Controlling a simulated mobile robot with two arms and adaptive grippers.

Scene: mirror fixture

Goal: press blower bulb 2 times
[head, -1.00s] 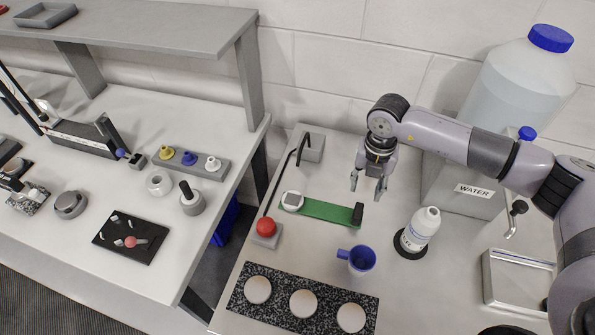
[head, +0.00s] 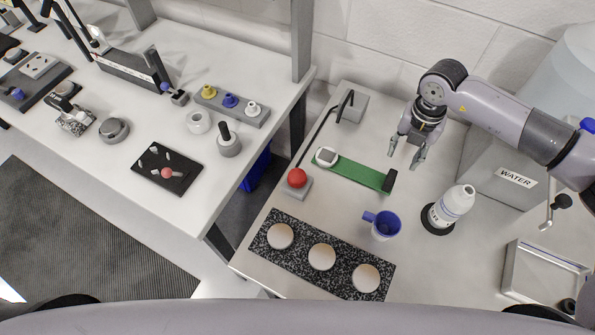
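A red bulb (head: 297,178) sits on a small grey base near the left edge of the right table. A thin black tube (head: 322,130) runs from near it to a grey block (head: 352,106) at the back. My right gripper (head: 406,157) points down, open and empty. It is above the table behind the black end of a green strip, to the right of the red bulb and apart from it. My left gripper is out of view.
The green strip (head: 352,172) carries a white round piece (head: 327,156). A blue mug (head: 384,225), a white bottle (head: 454,205) and a speckled slab (head: 295,254) with three pale discs stand nearby. A gap separates the left table (head: 110,165).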

